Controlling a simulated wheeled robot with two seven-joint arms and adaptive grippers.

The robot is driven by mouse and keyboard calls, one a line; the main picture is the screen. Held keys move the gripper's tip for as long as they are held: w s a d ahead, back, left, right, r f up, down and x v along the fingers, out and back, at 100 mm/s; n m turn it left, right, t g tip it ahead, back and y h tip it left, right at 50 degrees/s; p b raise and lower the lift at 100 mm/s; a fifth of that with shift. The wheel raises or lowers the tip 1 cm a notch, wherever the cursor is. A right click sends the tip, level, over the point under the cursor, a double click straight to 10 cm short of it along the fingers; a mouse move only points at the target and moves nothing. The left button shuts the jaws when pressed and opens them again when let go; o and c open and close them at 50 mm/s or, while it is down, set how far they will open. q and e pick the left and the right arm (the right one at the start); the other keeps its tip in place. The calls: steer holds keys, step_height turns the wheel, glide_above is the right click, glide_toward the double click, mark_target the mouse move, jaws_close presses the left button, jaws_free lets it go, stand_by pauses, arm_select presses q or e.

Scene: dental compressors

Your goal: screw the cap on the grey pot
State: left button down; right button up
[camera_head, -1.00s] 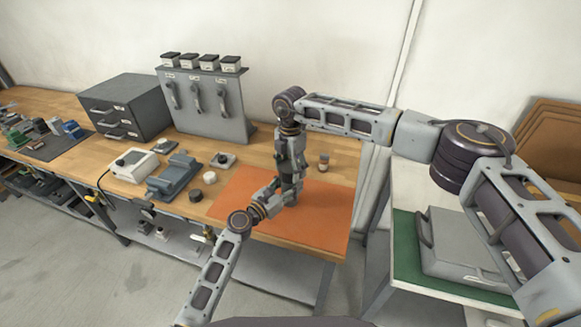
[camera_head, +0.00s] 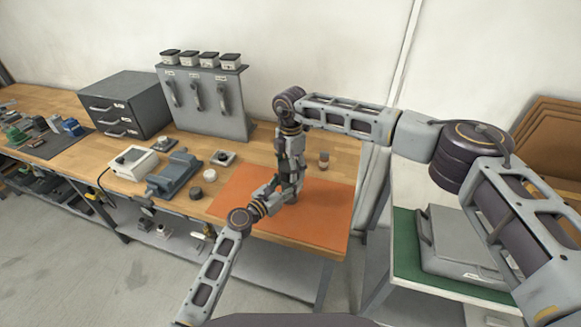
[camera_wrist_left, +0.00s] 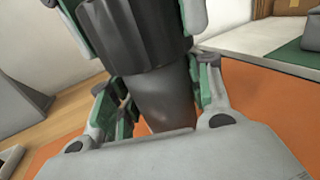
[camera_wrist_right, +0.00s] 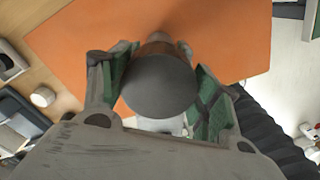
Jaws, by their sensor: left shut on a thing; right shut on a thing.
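The grey pot (camera_wrist_left: 165,98) stands upright in the left wrist view, held between the green pads of my left gripper (camera_wrist_left: 160,105). A dark ribbed cap (camera_wrist_left: 135,35) sits directly above it, lined up with it and apparently touching; the threads are hidden. My right gripper (camera_wrist_right: 160,95) is shut around the cap, whose round dark top (camera_wrist_right: 160,86) shows between its green pads. In the head view, my left gripper (camera_head: 277,190) comes in from the left below my right gripper (camera_head: 290,172), over the orange mat (camera_head: 320,222). The grippers largely hide pot and cap there.
A small brown jar (camera_head: 323,160) stands behind the mat. A grey panel with handles (camera_head: 205,100) stands behind. The mat's front right is clear.

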steer(key=m, duration=0.6)
steer(key=shift+s, duration=0.1)
steer(key=m, duration=0.5)
steer(key=shift+m, duration=0.3)
steer(key=o, duration=0.9)
steer(key=shift+s, duration=0.1)
steer(key=shift+o, duration=0.2)
steer(key=shift+r, duration=0.1)
steer(key=shift+r, duration=2.15)
